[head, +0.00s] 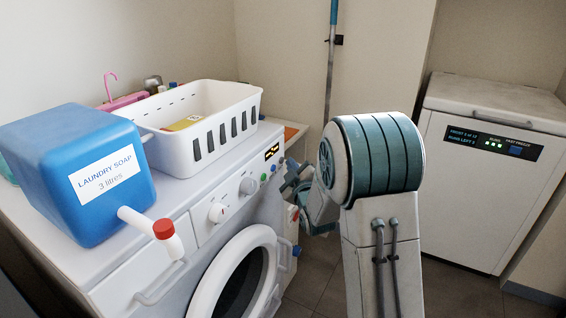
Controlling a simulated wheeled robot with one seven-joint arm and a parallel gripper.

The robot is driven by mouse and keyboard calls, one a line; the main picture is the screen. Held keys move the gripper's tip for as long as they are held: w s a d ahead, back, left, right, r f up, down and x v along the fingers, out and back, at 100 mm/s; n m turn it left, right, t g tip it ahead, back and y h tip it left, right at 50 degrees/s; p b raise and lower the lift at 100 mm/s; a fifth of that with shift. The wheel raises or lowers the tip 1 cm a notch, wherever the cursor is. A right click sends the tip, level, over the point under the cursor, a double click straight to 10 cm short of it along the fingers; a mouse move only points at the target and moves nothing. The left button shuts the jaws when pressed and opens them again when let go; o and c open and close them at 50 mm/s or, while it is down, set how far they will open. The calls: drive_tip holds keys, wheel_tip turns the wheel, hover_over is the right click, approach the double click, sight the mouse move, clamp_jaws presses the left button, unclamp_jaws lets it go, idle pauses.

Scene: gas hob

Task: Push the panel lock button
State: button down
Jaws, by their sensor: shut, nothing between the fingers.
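The white washing machine (205,232) stands at the left, with a control panel along its upper front. My gripper (288,184) is shut and empty, just right of the panel's right end. It is small and partly hidden by my arm; I cannot tell whether it touches anything.
A blue laundry soap container (62,165) with a red-capped spout overhangs the machine's front edge. A white basket (213,112) stands on top. A white chest freezer (462,200) with its own display and buttons stands at the right. Dark floor (440,285) lies between them.

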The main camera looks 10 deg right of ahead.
drive_tip(key=shift+w+a, duration=0.2)
drive_tip(key=shift+a, duration=0.1)
drive_tip(key=shift+a+b, duration=0.1)
drive_tip(key=shift+b, duration=0.25)
drive_tip(key=shift+s+d+b, duration=0.25)
drive_tip(key=shift+d+b, duration=0.2)
drive_tip(key=shift+b, duration=0.05)
drive_tip(key=s+d+b, duration=0.2)
drive_tip(key=s+d, duration=0.1)
drive_tip(key=d, duration=0.2)
drive_tip(key=shift+s, duration=0.3)
idle(0.4)
